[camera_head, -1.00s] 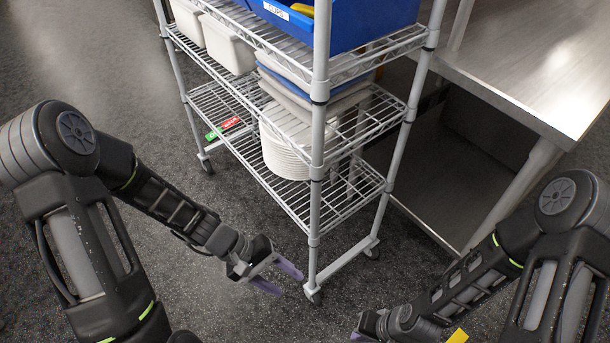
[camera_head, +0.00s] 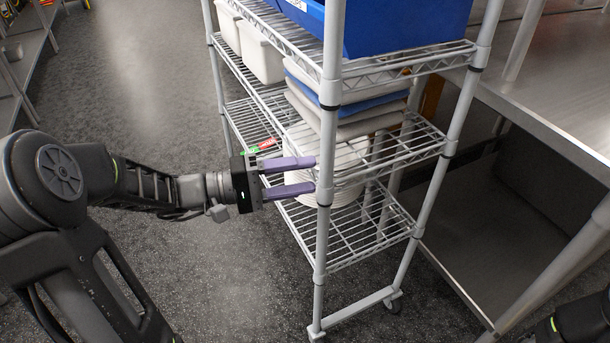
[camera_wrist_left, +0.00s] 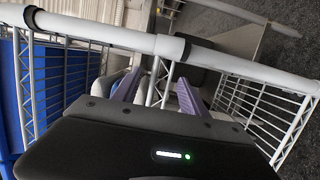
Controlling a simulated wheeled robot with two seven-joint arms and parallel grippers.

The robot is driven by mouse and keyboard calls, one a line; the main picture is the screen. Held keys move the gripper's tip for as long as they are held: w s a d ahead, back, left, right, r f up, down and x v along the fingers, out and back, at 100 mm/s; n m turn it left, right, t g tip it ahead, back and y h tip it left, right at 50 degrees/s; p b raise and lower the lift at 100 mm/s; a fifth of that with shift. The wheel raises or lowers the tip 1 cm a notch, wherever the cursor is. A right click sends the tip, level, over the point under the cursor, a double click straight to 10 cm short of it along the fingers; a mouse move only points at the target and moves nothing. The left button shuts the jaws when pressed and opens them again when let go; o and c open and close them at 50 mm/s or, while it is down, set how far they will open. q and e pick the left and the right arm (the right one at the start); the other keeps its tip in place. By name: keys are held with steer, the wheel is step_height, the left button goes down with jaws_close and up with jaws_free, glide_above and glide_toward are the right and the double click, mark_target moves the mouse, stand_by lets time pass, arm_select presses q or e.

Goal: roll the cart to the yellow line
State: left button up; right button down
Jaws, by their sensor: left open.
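The cart (camera_head: 329,203) is a grey wire-shelf rack on casters in the middle of the head view. My left gripper (camera_head: 312,176) is open, level with the middle part of the cart's near corner post. Its purple fingers point right and their tips reach the post; whether they touch it is unclear. In the left wrist view the post (camera_wrist_left: 160,45) runs across just ahead of the open fingers (camera_wrist_left: 155,88). Part of my right arm (camera_head: 575,322) shows at the lower right; its gripper is out of view. No yellow line shows.
The cart carries a blue bin (camera_head: 400,25), white tubs (camera_head: 262,48), folded cloths (camera_head: 345,108) and stacked white plates (camera_head: 345,165). A steel table (camera_head: 560,80) stands close on the cart's right. Open floor (camera_head: 130,60) lies to the left.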

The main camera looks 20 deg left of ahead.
mark_target(340, 171)
arm_select(q)
steer(key=shift+d, duration=0.1)
steer(key=shift+b+x, duration=0.35)
steer(key=shift+x, duration=3.5)
steer(key=shift+c, duration=0.5)
jaws_close()
